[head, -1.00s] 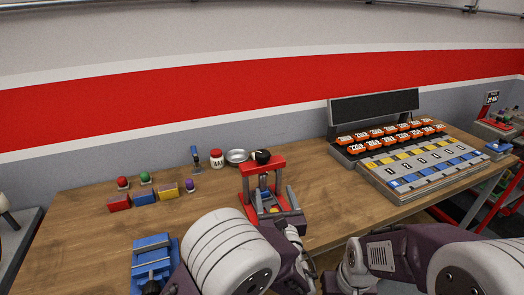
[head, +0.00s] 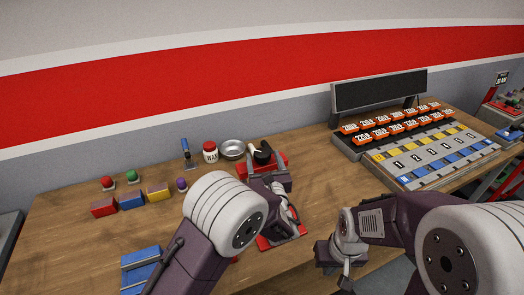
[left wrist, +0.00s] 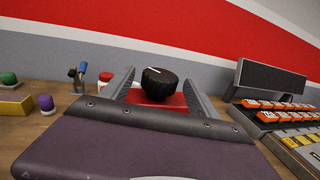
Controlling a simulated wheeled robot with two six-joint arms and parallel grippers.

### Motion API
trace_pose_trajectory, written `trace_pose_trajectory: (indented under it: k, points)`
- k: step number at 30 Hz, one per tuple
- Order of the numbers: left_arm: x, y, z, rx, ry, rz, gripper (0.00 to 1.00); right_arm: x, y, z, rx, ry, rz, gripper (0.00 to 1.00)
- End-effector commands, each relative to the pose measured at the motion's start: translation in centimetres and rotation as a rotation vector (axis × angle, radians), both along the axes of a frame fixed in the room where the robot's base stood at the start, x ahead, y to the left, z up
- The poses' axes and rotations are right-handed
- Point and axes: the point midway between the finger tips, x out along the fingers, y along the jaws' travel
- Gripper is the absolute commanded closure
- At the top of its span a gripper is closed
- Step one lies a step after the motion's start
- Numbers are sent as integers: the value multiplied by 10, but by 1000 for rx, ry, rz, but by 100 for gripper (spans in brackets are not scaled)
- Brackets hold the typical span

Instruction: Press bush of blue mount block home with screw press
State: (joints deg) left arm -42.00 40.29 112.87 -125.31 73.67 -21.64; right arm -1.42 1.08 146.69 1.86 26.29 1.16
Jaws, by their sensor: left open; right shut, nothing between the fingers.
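The red screw press (head: 282,237) stands at the middle of the bench, largely hidden behind my left arm. Its black knob (head: 263,154) with a white mark shows on top, and also in the left wrist view (left wrist: 160,84), above the red crossbeam (left wrist: 150,99). My left gripper (head: 266,163) is open at the knob, with one finger on each side of it in the wrist view; I cannot tell whether they touch it. My right gripper (head: 346,280) is shut and empty at the bench's front edge. The mount block's place in the press is hidden by my arm.
Red (head: 103,207), blue (head: 132,200) and yellow (head: 158,192) blocks lie on the left, with coloured knobs behind. A blue fixture (head: 141,266) is at front left. A jar (head: 210,152) and metal bowl (head: 232,149) stand behind the press. A numbered rack (head: 425,155) is at right.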

Motion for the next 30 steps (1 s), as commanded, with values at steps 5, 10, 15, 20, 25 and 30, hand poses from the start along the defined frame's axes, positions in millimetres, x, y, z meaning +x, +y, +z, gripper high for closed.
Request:
trace_pose_trajectory:
  k: [5, 10, 15, 20, 25, 30]
  points:
    - [22, 4, 1, 0, 0, 0, 30, 0, 0, 7, 0, 0, 0, 100]
    - [26, 4, 0, 0, 0, -1, 30, 0, 0, 7, 0, 0, 0, 100]
    - [26, 4, 0, 0, 0, -1, 41, 0, 0, 7, 0, 0, 0, 100]
    - [26, 4, 0, 0, 0, -1, 86, 0, 0, 7, 0, 0, 0, 100]
    - [27, 5, -5, -2, -3, -34, 92, 0, 0, -7, 0, 0, 0, 100]
    - [27, 5, -6, -3, -7, -157, 92, 0, 0, -37, 0, 0, 0, 100]
